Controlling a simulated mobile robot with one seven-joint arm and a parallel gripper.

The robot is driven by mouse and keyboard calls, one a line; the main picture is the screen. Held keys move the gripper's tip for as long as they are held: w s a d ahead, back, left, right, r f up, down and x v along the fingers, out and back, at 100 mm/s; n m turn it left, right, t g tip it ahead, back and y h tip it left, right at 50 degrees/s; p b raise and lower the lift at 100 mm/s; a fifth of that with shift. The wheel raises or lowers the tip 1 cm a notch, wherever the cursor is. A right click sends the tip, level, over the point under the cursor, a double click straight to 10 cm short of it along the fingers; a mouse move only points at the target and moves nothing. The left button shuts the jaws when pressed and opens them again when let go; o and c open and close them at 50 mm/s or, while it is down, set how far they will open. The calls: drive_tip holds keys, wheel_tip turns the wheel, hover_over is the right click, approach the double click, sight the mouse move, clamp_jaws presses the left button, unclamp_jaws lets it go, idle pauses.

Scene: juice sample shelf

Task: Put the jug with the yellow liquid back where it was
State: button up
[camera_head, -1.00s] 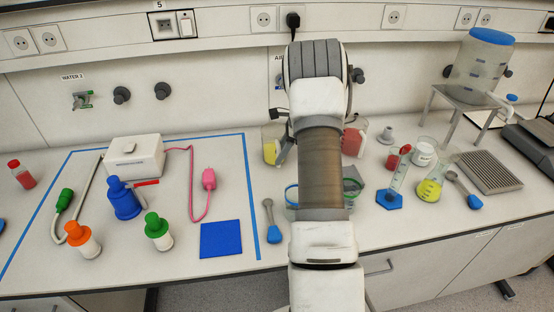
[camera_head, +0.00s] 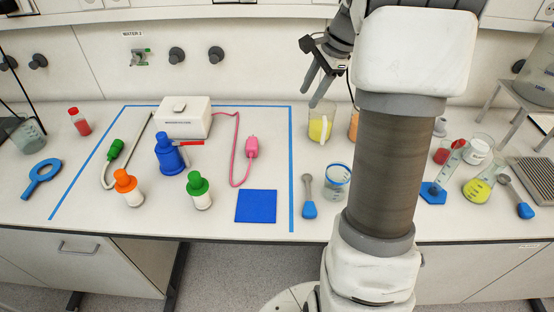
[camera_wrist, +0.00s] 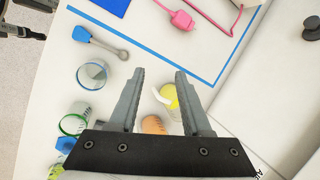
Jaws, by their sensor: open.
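The jug with yellow liquid (camera_head: 320,127) stands upright on the bench near the back wall, just right of the blue-taped area. My gripper (camera_head: 311,97) is open and empty, with its fingers pointing down at the jug from above and slightly left in the head view. In the wrist view, the jug's yellow contents (camera_wrist: 171,98) and white handle show in the gap between my open fingers (camera_wrist: 160,73). I cannot tell whether the fingers touch the jug.
A jug with orange contents (camera_head: 353,126) stands close to its right, partly behind my arm. A blue-rimmed beaker (camera_head: 337,181) and a blue-handled spoon (camera_head: 309,205) are in front. A conical flask with yellow liquid (camera_head: 478,189) stands farther right. The taped area's blue square (camera_head: 256,206) is at left.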

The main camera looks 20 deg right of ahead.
drive_tip(key=s+a+r+n+h, duration=0.1)
drive_tip(key=s+a+r+n, duration=0.3)
drive_tip(key=a, duration=0.3)
drive_tip(key=s+a+r+n, duration=0.3)
drive_tip(key=s+a+n, duration=0.2)
drive_tip(key=s+a, duration=0.2)
drive_tip(key=s+a+f+n+t+h, duration=0.1)
drive_tip(key=s+a+f+n+t, duration=0.1)
drive_tip(key=s+a+n, duration=0.4)
drive_tip(key=s+n, duration=0.3)
drive_tip(key=s, duration=0.2)
drive_tip(key=shift+s+t+h, duration=0.3)
drive_tip(key=shift+s+d, duration=0.1)
drive_tip(key=shift+d, duration=0.2)
